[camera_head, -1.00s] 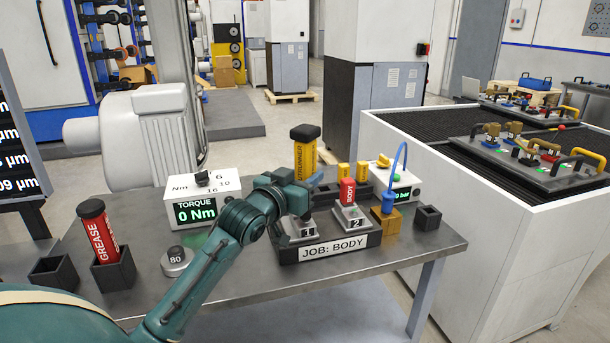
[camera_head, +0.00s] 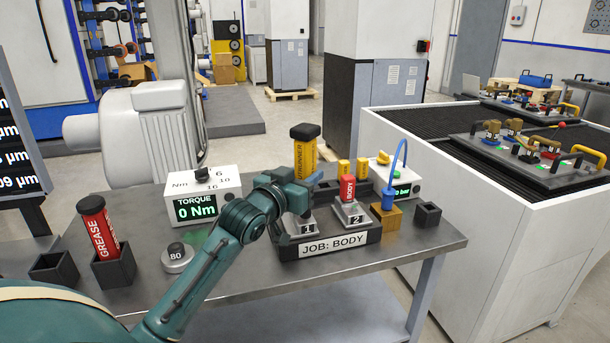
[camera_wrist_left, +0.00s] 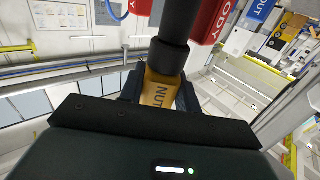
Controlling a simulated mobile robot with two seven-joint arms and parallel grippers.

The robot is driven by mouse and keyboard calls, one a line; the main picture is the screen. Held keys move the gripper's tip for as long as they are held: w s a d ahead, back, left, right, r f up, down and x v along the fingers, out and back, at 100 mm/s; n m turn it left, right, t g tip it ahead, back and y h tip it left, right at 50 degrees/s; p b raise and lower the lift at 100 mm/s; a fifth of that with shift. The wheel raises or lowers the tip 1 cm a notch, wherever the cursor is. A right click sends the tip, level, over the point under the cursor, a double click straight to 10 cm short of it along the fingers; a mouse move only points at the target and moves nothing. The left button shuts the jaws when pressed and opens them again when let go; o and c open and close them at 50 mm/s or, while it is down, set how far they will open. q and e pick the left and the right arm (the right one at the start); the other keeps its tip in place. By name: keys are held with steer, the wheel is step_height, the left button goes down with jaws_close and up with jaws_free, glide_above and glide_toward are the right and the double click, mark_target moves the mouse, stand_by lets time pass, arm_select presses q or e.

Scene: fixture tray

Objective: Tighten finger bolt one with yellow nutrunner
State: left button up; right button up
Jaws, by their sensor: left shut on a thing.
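The yellow nutrunner (camera_head: 304,158), with a black cap, stands upright over the block marked 1 (camera_head: 306,228) in the JOB: BODY rack (camera_head: 288,251). My left gripper (camera_head: 312,187) is shut on its body. In the left wrist view the yellow nutrunner (camera_wrist_left: 159,92) sits between the fingers, and its black part (camera_wrist_left: 176,35) extends toward the top edge. The gripper hides its lower end in the head view, so I cannot tell whether it touches block 1. The torque box (camera_head: 194,190) reads 0 Nm. I cannot single out finger bolt one. My right gripper is not in view.
A red BODY tool (camera_head: 347,188) stands close right, on block 2 (camera_head: 351,213). A blue tool (camera_head: 389,199) with a looped hose stands further right. A red grease tube (camera_head: 98,230) stands at left. Clamp fixtures (camera_head: 540,163) lie on the white-sided bench at right.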

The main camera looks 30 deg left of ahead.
arm_select(q)
steer(key=shift+f, duration=0.15)
steer(key=shift+f+p, duration=0.1)
steer(key=shift+p, duration=0.25)
stand_by(1.2)
steer(key=shift+f, duration=0.1)
stand_by(0.4)
steer(key=shift+f+p, duration=0.2)
steer(key=shift+p, duration=0.2)
stand_by(0.7)
